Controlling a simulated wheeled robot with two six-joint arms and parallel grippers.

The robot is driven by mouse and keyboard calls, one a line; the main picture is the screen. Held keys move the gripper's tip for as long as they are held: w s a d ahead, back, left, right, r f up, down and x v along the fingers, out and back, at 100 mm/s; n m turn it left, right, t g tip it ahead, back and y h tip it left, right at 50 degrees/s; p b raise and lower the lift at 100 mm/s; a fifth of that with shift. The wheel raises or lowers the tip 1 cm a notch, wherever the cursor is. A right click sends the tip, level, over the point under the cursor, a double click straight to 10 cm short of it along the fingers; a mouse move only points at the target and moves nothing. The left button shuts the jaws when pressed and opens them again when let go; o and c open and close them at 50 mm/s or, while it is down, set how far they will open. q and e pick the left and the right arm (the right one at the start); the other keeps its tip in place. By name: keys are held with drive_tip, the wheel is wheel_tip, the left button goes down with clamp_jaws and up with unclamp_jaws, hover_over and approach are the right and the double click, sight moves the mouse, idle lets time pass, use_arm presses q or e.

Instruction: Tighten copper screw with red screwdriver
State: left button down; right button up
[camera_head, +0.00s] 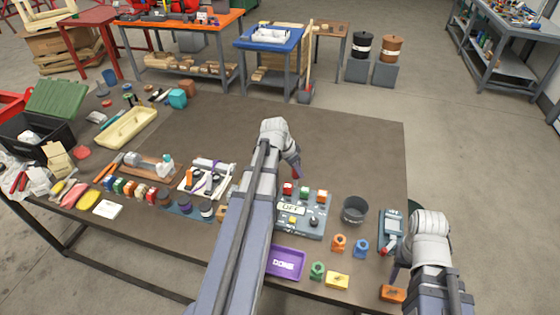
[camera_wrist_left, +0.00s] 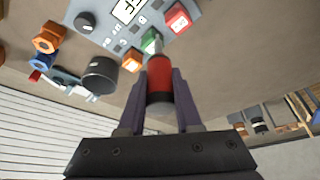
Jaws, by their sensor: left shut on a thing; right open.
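My left gripper (camera_head: 296,172) is above the far edge of the grey control panel (camera_head: 283,226). In the left wrist view, the left gripper (camera_wrist_left: 160,85) is shut on the red screwdriver (camera_wrist_left: 160,78), whose handle lies between the fingers. Its pale tip end points at a green block (camera_wrist_left: 150,39) on the panel; I cannot tell whether it touches. A red block (camera_wrist_left: 177,18) and an orange block (camera_wrist_left: 133,60) flank the green one. No copper screw can be clearly told apart. My right gripper (camera_head: 393,272) is open, low at the right, near an orange block (camera_head: 393,293).
A dark cup (camera_head: 354,209) and a handheld meter (camera_head: 392,226) stand right of the panel. Orange (camera_head: 339,243) and blue (camera_head: 361,248) fittings and a purple tray (camera_head: 286,262) lie nearer. Many tools crowd the left. The table's far right is clear.

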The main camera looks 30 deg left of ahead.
use_arm(q)
drive_tip(key=shift+n, duration=0.3)
drive_tip(key=shift+a+n+y, duration=0.25)
drive_tip(key=shift+n+y, duration=0.05)
drive_tip(key=shift+n, duration=0.2)
drive_tip(key=a+n+g+y, duration=0.2)
drive_tip(key=a+n, duration=0.4)
drive_tip(key=n, duration=0.6)
drive_tip(key=s+a+n+g+y, duration=0.1)
drive_tip(key=a+n+g+y, duration=0.2)
drive_tip(key=n, duration=0.9)
drive_tip(key=a, duration=0.3)
drive_tip(key=shift+s+f, duration=0.2)
drive_tip(key=shift+f, duration=0.05)
drive_tip(key=shift+f+b, duration=0.1)
drive_tip(key=shift+b, duration=0.2)
drive_tip(key=shift+f+b, duration=2.1)
drive_tip(key=shift+b, duration=0.05)
drive_tip(key=shift+f+b, duration=0.7)
drive_tip(key=shift+f, duration=0.05)
